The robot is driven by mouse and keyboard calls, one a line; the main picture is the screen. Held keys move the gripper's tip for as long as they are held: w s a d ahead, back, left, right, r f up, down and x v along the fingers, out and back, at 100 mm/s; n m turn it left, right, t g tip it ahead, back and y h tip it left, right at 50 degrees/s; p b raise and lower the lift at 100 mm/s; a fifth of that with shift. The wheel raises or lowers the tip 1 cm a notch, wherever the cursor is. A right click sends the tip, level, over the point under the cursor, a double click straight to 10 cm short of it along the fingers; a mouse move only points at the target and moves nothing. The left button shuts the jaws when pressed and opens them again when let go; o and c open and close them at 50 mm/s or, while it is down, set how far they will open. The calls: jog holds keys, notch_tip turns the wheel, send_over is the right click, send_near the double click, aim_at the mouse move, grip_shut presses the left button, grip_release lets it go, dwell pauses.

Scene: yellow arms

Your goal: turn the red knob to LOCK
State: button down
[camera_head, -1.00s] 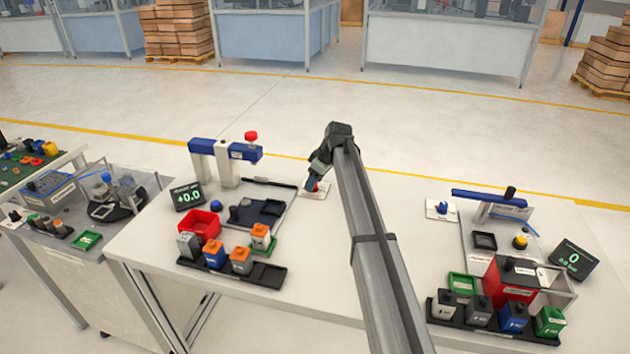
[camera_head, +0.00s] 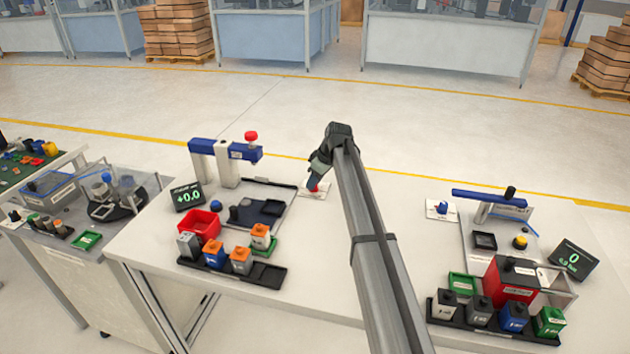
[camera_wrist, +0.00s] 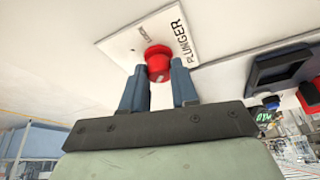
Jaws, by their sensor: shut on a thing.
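The red knob (camera_wrist: 158,62) sits on a white plate (camera_wrist: 122,45) marked PLUNGER, with a smaller label, hard to read, near the knob. My gripper (camera_wrist: 159,82) has its two blue-grey fingers on either side of the knob and is shut on it. The white plate also shows there (camera_head: 306,193) on the table. The knob's pointing direction cannot be made out.
Left of the plate stand a blue-and-white press (camera_head: 225,150) with a red top, a display (camera_head: 187,195) and a red bin (camera_head: 200,224). A second station with a blue lever (camera_head: 480,195) is at the right. Table around the plate's front is clear.

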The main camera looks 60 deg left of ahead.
jog(key=m, duration=0.2)
jog(key=m+t, duration=0.1)
jog(key=m, duration=0.1)
jog(key=shift+s+d+t+y, duration=0.1)
jog(key=shift+s+t+y, duration=0.1)
jog(key=shift+t+y, duration=0.15)
jog(key=m+t, duration=0.1)
jog(key=m, duration=0.3)
jog(key=shift+s+m+t, duration=0.1)
jog(key=shift+m+t, duration=0.25)
jog(key=shift+m, duration=0.05)
jog(key=m+t+h, duration=0.1)
jog(key=m, duration=0.3)
jog(key=shift+s+a+m+t+h, duration=0.1)
jog(key=shift+m+t+h, duration=0.3)
jog(key=shift+m, duration=0.8)
jog(key=shift+a+m+t+h, duration=0.1)
jog(key=shift+m+t+h, duration=0.25)
jog(key=shift+m, duration=0.85)
jog(key=c, duration=0.9)
grip_release()
jog(key=shift+o, duration=0.2)
